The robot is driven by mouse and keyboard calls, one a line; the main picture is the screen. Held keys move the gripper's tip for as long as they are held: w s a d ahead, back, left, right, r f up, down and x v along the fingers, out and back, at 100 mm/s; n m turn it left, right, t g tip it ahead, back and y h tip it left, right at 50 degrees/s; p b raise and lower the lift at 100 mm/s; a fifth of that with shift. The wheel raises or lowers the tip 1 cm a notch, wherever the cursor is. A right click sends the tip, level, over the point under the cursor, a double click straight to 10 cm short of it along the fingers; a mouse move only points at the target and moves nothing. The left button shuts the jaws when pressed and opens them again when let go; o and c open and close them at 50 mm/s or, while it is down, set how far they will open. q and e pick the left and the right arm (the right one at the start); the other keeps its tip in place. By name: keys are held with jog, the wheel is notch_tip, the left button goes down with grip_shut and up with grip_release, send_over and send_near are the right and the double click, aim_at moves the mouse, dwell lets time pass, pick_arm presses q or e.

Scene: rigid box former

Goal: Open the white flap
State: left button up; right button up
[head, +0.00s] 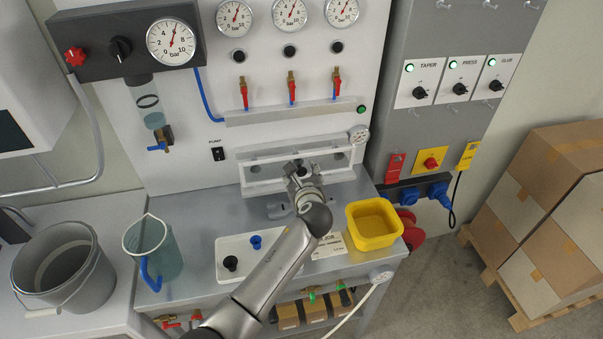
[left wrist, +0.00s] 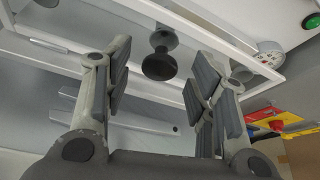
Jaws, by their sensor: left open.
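The white flap (head: 262,187) is a white-framed panel low on the back wall, above the bench top. Its white frame also shows in the left wrist view (left wrist: 215,39). A round black knob (left wrist: 159,66) stands out from the panel. My left gripper (head: 298,170) is in front of the flap and hides part of it. In the left wrist view its two fingers (left wrist: 160,85) are spread apart, with the knob between them in the picture. My right gripper is out of view.
A white tray (head: 290,267), a yellow bin (head: 374,224) and a clear jug (head: 160,255) stand on the bench. A grey bucket (head: 65,268) is at the left. Red-handled valves (head: 291,88) hang above the flap. Stacked cartons (head: 548,200) are at the right.

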pick_arm(q)
jog(key=shift+w+f, duration=0.15)
jog(key=shift+w, duration=0.2)
grip_shut()
